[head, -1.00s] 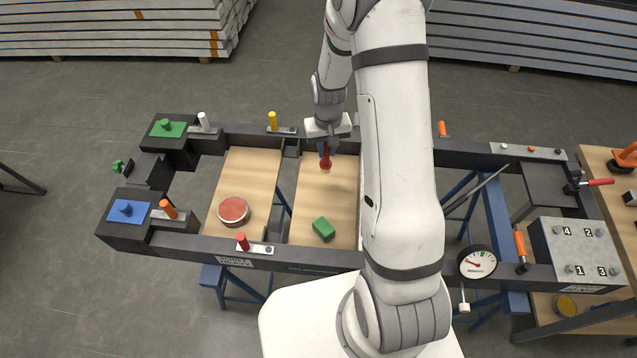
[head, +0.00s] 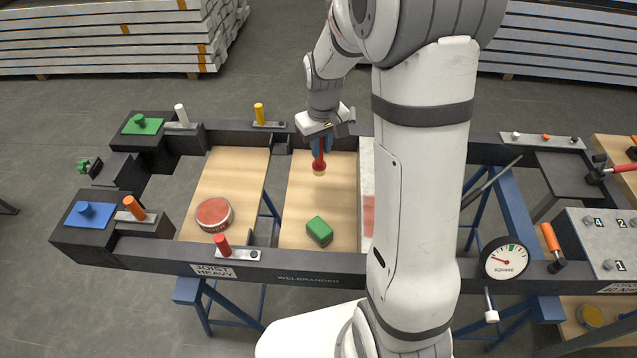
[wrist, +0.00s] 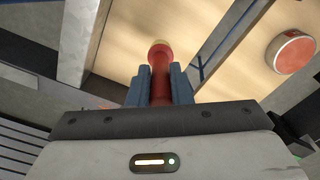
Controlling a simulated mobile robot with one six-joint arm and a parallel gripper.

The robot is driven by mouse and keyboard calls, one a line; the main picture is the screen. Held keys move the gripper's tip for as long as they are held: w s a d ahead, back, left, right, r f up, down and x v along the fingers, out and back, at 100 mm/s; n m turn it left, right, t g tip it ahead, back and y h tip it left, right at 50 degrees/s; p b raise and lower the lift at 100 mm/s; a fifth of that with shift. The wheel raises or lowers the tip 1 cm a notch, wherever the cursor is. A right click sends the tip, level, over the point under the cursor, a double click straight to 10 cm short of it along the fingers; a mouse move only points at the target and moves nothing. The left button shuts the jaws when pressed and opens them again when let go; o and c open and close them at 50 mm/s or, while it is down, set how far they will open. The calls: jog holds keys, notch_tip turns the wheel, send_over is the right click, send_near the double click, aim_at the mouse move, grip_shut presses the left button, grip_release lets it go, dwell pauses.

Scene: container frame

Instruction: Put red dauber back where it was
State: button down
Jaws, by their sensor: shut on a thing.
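The red dauber (head: 319,163) is a red stick with a rounded red end and a pale tip pointing down. My gripper (head: 321,146) is shut on it and holds it over the far part of the right wooden board (head: 300,215). In the wrist view the dauber (wrist: 160,70) sits between the two blue fingers (wrist: 160,85) of my gripper. Whether its pale tip touches the board cannot be told.
A round red-topped tin (head: 214,213) stands on the left board, and a green block (head: 319,231) lies on the right board. A red peg (head: 222,244) stands on the near rail, a yellow one (head: 259,113) on the far rail. A gauge (head: 505,258) is at the right.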

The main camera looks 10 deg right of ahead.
aim_at(321, 167)
jog(key=shift+f, duration=4.1)
jog(key=c, duration=1.3)
grip_release()
notch_tip(321, 167, up, 11)
jog(key=shift+s+r, duration=0.1)
jog(key=s+r+m+t, duration=0.1)
jog(key=s+r, duration=0.3)
jog(key=s, duration=0.6)
jog(key=s+r+m+t, duration=0.1)
jog(key=s+r, duration=0.4)
jog(key=s, duration=0.5)
jog(key=shift+a+m, duration=0.25)
jog(key=shift+m, duration=0.25)
